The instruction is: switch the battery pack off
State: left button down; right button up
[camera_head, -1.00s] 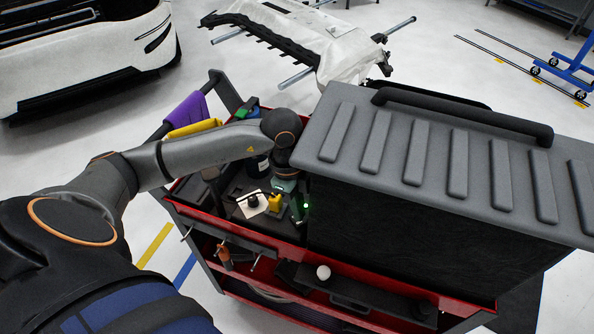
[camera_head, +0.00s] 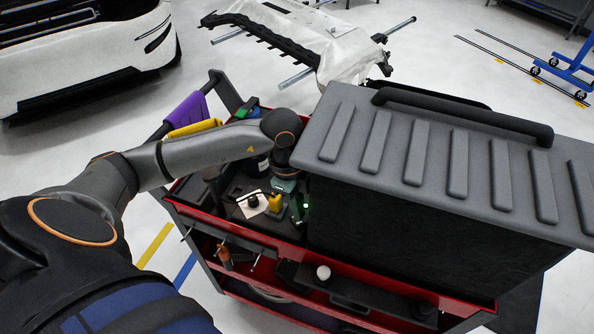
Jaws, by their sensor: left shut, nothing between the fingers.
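My left arm reaches in from the left over the red tool cart (camera_head: 268,268). My left gripper (camera_head: 297,208) points down into the cart's top tray, beside the large black case, and it is shut and empty. A small green light (camera_head: 306,206) glows right by its fingertips. A dark device with a yellow part (camera_head: 275,202) lies just left of the gripper. I cannot tell for sure which of these belongs to the battery pack, nor see its switch; the gripper and wrist hide part of that spot. My right gripper is not in view.
A large black case with a ribbed grey lid (camera_head: 425,160) and black handle stands on the cart, close right of the gripper. A white knob (camera_head: 323,272) shows in the lower shelf. Purple (camera_head: 184,115) and yellow (camera_head: 194,128) cloths hang on the cart's handle.

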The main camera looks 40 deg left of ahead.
pick_arm(q)
jog(key=shift+f+b, duration=0.85)
jog(key=shift+f, duration=0.3)
dwell(0.8)
notch_tip(320, 180, up, 7)
jog(key=p, duration=0.6)
jog(key=shift+r, duration=0.1)
dwell(0.4)
